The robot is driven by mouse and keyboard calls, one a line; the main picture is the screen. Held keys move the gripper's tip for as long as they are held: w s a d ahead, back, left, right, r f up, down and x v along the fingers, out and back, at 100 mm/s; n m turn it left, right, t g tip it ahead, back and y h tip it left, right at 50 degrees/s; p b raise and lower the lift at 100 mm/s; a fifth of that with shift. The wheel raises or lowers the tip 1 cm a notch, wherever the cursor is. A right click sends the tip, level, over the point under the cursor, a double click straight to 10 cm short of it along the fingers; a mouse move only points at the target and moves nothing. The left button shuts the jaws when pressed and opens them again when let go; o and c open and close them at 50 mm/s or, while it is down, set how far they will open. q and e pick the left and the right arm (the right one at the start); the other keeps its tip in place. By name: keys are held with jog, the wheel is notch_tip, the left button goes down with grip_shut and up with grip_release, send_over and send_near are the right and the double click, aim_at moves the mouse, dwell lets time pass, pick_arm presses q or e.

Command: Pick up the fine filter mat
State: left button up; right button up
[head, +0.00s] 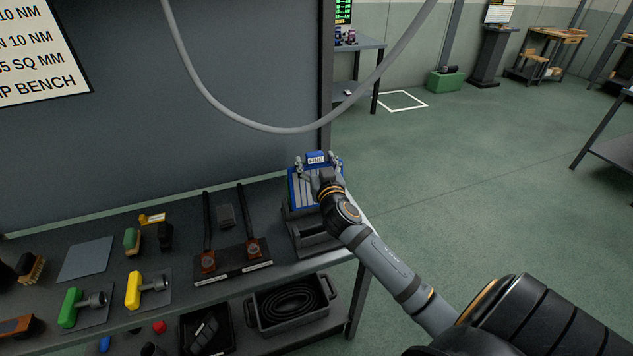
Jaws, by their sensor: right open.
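The fine filter mat (299,191) is a blue-framed panel with pale pleats and a blue label at its top edge that seems to read FINE. It stands upright, leaning slightly, in a dark holder (312,238) at the right end of the bench. My right gripper (317,164) is open, with its fingers apart on either side of the label. Whether the fingers touch the mat cannot be told. My right wrist hides the mat's lower right part. My left gripper is out of view.
The bench top (180,215) holds a black rack with two upright rods (232,262), a green-handled tool (82,305) and a yellow-handled tool (146,288). A bin with coiled hose (291,303) sits on the shelf below. A grey cable (262,127) hangs above.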

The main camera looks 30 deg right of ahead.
grip_shut()
dwell(0.3)
jog(key=shift+r, duration=0.1)
jog(key=shift+r, duration=0.2)
notch_tip(320, 180, up, 2)
jog(key=shift+r, duration=0.1)
jog(key=s+a+r+p, duration=0.7)
jog(key=s+r, duration=0.3)
jog(key=s, duration=0.2)
jog(key=shift+a+r+p, duration=0.15)
jog(key=shift+a+p, duration=0.05)
jog(key=shift+p, duration=0.35)
